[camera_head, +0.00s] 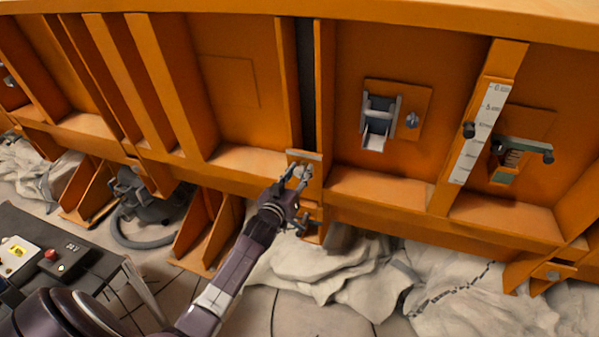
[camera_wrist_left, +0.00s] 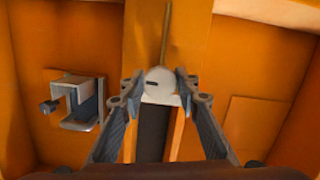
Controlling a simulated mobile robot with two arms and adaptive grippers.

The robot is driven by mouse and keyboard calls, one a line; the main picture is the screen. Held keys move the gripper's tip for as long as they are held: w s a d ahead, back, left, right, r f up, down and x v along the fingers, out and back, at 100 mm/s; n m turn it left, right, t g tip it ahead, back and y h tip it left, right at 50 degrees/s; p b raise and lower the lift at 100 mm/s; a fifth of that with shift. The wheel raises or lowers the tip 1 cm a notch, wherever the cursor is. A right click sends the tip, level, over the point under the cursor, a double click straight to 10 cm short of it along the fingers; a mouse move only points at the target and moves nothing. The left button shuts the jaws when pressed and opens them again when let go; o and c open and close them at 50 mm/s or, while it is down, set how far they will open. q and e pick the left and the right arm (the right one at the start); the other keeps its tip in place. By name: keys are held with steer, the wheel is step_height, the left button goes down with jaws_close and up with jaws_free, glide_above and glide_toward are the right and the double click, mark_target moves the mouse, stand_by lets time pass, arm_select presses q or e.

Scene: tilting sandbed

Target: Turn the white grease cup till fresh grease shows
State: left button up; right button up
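The white grease cup (camera_wrist_left: 158,82) shows as a small round white cap with a dark slot mark in the left wrist view. In the head view it is small and partly hidden by the fingers. My left gripper (camera_wrist_left: 160,83) has one finger on each side of the cup. The fingers are very close to its sides, and I cannot tell whether they touch it. In the head view the left gripper (camera_head: 296,178) reaches the small plate at the foot of the dark vertical channel (camera_head: 306,80). A thin tan rod or strip (camera_wrist_left: 165,35) runs from the cup. I see no separate fresh grease.
A grey bracket (camera_head: 378,118) with a knob stands right of the channel. A white scale (camera_head: 476,130) and a dark-handled fitting (camera_head: 520,148) are farther right. Orange ribs flank the gripper. Pale cloth-like heaps (camera_head: 330,265) lie below, and a control panel (camera_head: 35,258) is at lower left.

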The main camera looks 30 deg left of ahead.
arm_select(q)
steer(key=c, duration=0.7)
steer(key=shift+o, duration=0.2)
steer(key=shift+m, duration=0.3)
steer(key=m+y+b, duration=0.1)
steer(key=m, duration=0.2)
steer(key=shift+d+f, duration=0.1)
steer(key=m+y+b, duration=0.1)
steer(key=m+b, duration=0.1)
steer(key=m, duration=0.1)
steer(key=shift+f+b, duration=0.1)
steer(key=shift+b, duration=0.2)
steer(key=shift+m+y+b, duration=0.4)
steer(key=shift+m+b, duration=0.3)
steer(key=shift+m, duration=0.4)
steer(key=o, duration=1.2)
